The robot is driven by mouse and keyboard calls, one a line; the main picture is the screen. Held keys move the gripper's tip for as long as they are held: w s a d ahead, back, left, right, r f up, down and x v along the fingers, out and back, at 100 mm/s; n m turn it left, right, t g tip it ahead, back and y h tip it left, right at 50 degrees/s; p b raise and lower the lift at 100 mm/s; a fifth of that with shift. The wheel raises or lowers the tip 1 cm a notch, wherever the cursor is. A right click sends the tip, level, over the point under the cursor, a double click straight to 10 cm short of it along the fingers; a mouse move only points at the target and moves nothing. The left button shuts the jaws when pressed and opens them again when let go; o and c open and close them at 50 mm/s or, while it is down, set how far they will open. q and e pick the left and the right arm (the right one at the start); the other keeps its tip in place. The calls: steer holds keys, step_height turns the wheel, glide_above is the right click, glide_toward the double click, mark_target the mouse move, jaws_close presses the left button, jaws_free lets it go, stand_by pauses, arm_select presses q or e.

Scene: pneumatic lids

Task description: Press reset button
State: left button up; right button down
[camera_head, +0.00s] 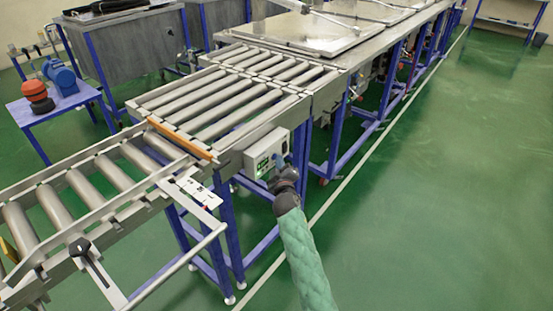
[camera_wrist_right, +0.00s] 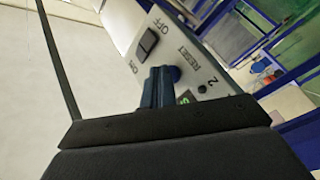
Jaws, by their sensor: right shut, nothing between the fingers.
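The light grey control box (camera_head: 257,154) is fixed to the side of the roller conveyor. In the right wrist view its panel (camera_wrist_right: 203,75) carries a black rocker switch (camera_wrist_right: 149,42) marked ON and OFF, and the word RESET. My left gripper is not in view.
The roller conveyor (camera_head: 215,92) on blue legs stands behind and left of the box. A metal rail (camera_head: 178,262) juts out at the lower left. A blue side table (camera_head: 62,104) stands at the far left. Green floor (camera_head: 450,200) is clear on the right.

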steer(key=shift+s+d, duration=0.1)
steer(key=shift+s+d+p, duration=0.4)
steer(key=shift+s+d, duration=0.05)
steer(key=shift+d, duration=0.15)
steer(key=s+d+p, duration=0.1)
steer(key=d, duration=0.1)
steer(key=s+d+p, duration=0.1)
steer(key=s+d, duration=0.1)
stand_by(0.6)
steer(key=shift+d, duration=0.1)
stand_by(0.5)
